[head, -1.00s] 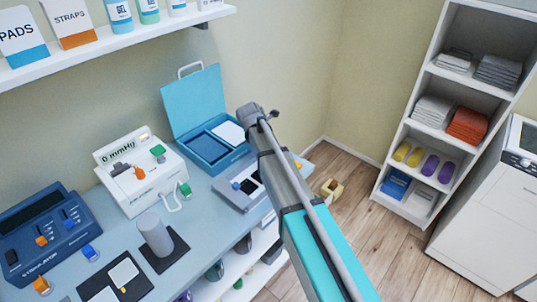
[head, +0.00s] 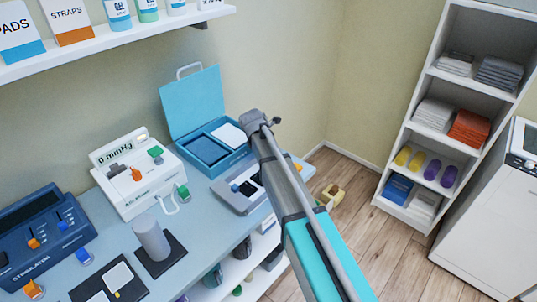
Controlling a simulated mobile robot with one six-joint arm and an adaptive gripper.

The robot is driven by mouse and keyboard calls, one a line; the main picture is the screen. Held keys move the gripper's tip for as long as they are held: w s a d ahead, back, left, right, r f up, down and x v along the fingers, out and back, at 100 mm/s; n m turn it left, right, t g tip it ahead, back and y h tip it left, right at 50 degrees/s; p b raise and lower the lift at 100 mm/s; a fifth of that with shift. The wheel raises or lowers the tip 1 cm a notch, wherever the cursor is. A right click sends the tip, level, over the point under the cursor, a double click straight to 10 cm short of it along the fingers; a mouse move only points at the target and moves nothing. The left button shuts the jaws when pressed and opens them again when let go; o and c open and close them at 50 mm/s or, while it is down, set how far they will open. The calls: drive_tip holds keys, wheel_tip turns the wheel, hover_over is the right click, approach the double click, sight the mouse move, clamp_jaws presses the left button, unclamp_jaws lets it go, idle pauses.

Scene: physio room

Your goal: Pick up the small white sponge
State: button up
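No white piece is clearly marked as the sponge. A small white rounded piece (head: 229,135) lies in the right part of the open blue case (head: 209,155) on the counter. Flat white squares, one of them a white pad (head: 117,276), lie on a dark mat at the lower left; I cannot tell whether any of these is the sponge. My arm crosses the middle of the head view, with its upper end near the case's right side. My gripper's fingers do not show.
On the counter (head: 113,229) stand a blue stimulator (head: 38,238), a white pressure device (head: 138,177), a grey cylinder (head: 151,238) on a dark mat and a grey device (head: 240,190). A wall shelf (head: 120,37) hangs above. Open floor (head: 375,248) lies right, before a shelf unit (head: 402,142).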

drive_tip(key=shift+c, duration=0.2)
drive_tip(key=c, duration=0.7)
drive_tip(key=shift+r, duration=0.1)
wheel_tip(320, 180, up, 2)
drive_tip(key=p, duration=0.2)
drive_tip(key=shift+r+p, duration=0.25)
drive_tip(key=shift+p, duration=0.15)
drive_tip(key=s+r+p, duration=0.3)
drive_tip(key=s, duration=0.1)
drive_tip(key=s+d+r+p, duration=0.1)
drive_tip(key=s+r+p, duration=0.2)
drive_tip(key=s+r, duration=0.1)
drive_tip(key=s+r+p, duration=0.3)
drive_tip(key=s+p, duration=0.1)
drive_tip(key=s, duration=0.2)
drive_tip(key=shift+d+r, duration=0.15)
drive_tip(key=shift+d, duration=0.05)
